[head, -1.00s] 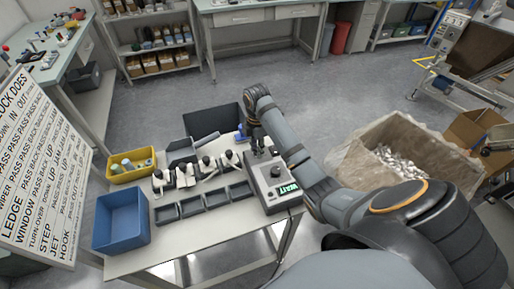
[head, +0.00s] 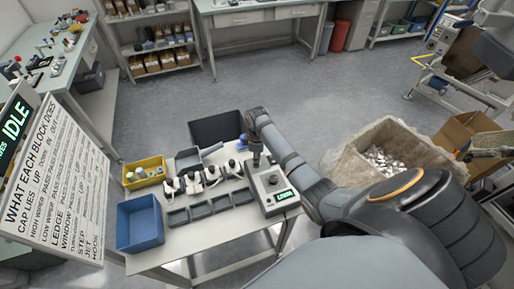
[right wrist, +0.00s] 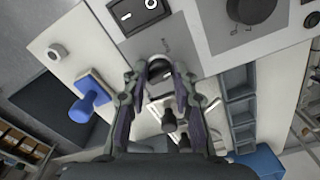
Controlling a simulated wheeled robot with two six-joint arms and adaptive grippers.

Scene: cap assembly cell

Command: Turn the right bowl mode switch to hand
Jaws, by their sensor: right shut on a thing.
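The grey control box (head: 284,207) stands at the right end of the small white table, with a dark knob on top and a lit green display (head: 285,195). My right gripper (head: 257,163) points down at the back edge of the box. In the right wrist view, the right gripper (right wrist: 161,76) is shut on a small switch knob (right wrist: 158,66) on the box's grey panel. The fingers hide part of this switch, so its setting is hard to read. A rocker switch (right wrist: 138,12) and a large round dark knob (right wrist: 250,9) sit beside it. My left gripper is not in view.
A blue bin (head: 139,224), a yellow bin (head: 146,171), dark trays (head: 210,207) and several small black-and-white fixtures share the table. A blue knob-shaped part (right wrist: 88,98) is close to the gripper. A large bin (head: 345,160) stands right of the table.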

